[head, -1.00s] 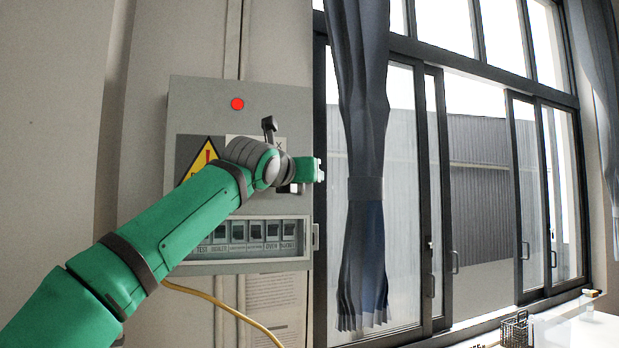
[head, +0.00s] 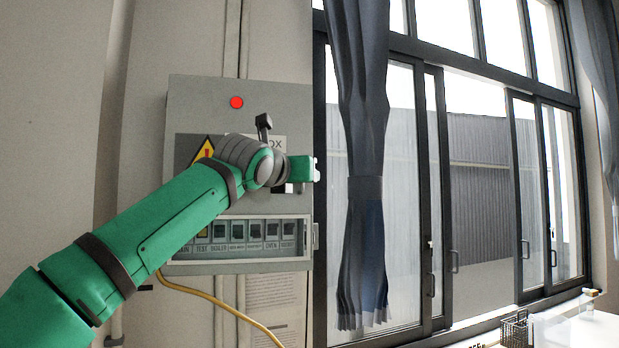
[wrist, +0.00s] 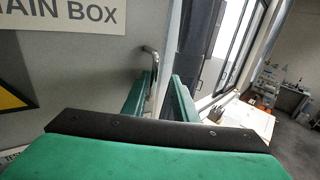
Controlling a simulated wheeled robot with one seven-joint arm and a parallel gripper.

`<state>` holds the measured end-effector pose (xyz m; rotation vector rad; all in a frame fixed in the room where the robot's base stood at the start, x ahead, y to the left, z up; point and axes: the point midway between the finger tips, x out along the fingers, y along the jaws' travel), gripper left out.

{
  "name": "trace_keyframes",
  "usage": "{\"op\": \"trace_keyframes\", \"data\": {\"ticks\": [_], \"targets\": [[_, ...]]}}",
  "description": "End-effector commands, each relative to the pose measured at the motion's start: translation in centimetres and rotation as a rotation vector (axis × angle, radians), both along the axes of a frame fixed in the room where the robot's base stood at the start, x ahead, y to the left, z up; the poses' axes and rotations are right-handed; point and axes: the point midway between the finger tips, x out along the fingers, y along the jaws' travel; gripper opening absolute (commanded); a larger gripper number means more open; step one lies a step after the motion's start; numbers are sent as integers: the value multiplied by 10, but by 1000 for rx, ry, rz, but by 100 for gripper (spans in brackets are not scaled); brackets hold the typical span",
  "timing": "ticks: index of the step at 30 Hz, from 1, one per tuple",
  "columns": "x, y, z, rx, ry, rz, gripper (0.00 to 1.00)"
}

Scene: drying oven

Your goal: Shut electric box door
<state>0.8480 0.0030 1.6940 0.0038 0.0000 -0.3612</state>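The grey electric box (head: 285,100) is on the wall in the head view. Its front carries a red light, a yellow warning triangle and a window over a row of switches. The door looks nearly flush; I cannot tell whether a gap exists at its edge. In the wrist view the door front (wrist: 105,60) shows the "MAIN BOX" sign, with a bent metal handle (wrist: 151,62) near its right edge. My gripper (wrist: 160,85) is open, with the handle's lower end between its green fingers, close to the left one. My wrist hides part of the door in the head view.
A dark curtain (head: 362,130) and window frames stand right of the box. A yellow cable (head: 225,305) hangs below it. A white table (head: 580,332) with a wire basket (head: 514,328) is at the lower right.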

Motion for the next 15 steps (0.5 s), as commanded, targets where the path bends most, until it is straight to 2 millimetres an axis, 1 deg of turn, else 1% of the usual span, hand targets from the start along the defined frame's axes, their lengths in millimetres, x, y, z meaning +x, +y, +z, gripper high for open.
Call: {"op": "trace_keyframes", "data": {"ticks": [3,9,15], "targets": [[-20,11,0,2,-1,4,26],[-51,21,0,2,-2,2,26],[-71,25,0,1,0,-4,26]]}}
